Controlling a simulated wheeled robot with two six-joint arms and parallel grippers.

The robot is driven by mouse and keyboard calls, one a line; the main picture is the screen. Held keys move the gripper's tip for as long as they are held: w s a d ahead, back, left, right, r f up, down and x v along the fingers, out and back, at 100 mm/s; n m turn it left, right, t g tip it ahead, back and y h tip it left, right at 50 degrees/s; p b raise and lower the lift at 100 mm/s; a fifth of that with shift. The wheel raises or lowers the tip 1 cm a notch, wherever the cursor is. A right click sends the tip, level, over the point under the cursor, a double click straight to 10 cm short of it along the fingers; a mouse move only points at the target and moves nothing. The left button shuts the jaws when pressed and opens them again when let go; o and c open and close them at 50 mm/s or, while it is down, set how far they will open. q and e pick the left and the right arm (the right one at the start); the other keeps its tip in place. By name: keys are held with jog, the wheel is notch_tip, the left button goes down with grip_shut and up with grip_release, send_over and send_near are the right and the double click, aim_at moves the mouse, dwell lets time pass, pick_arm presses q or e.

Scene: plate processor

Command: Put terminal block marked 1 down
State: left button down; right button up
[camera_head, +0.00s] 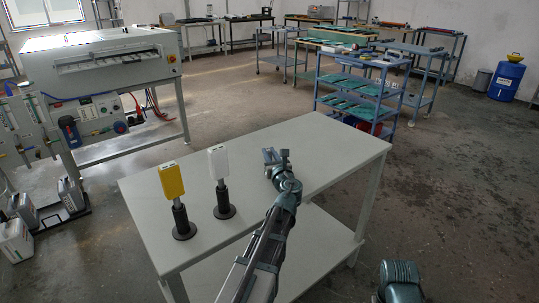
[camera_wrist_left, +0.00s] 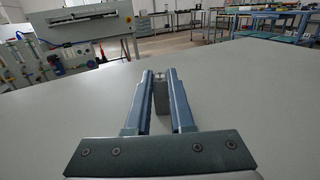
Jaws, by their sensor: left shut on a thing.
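My left gripper (camera_head: 274,155) is over the grey-white table (camera_head: 330,146), right of its middle. In the left wrist view the fingers (camera_wrist_left: 160,80) are shut on a small grey block (camera_wrist_left: 161,98), which sits between them close to the table top. I cannot read a mark on it, nor tell for sure whether its underside touches the table. The gripper hides most of the block in the head view.
A yellow block (camera_head: 171,181) and a white block (camera_head: 218,161) stand upright on black round-based holders, left of my arm. The table around my gripper is clear. A large grey machine (camera_head: 100,62) stands behind left, and blue shelf carts (camera_head: 356,88) behind right.

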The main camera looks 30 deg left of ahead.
pick_arm(q)
jog(key=shift+s+d+f, duration=0.15)
jog(key=shift+s+f, duration=0.15)
jog(key=shift+f, duration=0.05)
jog(key=c, duration=0.9)
grip_release()
jog(key=shift+s+b, duration=0.1)
jog(key=shift+b, duration=0.25)
jog(key=shift+o, duration=0.6)
jog(key=shift+s+d+f, duration=0.1)
jog(key=shift+s, duration=0.05)
jog(key=shift+r, duration=0.25)
jog(key=shift+r+p, duration=0.3)
jog(key=shift+p, duration=0.45)
jog(key=v, duration=1.1)
jog(key=shift+d, duration=0.1)
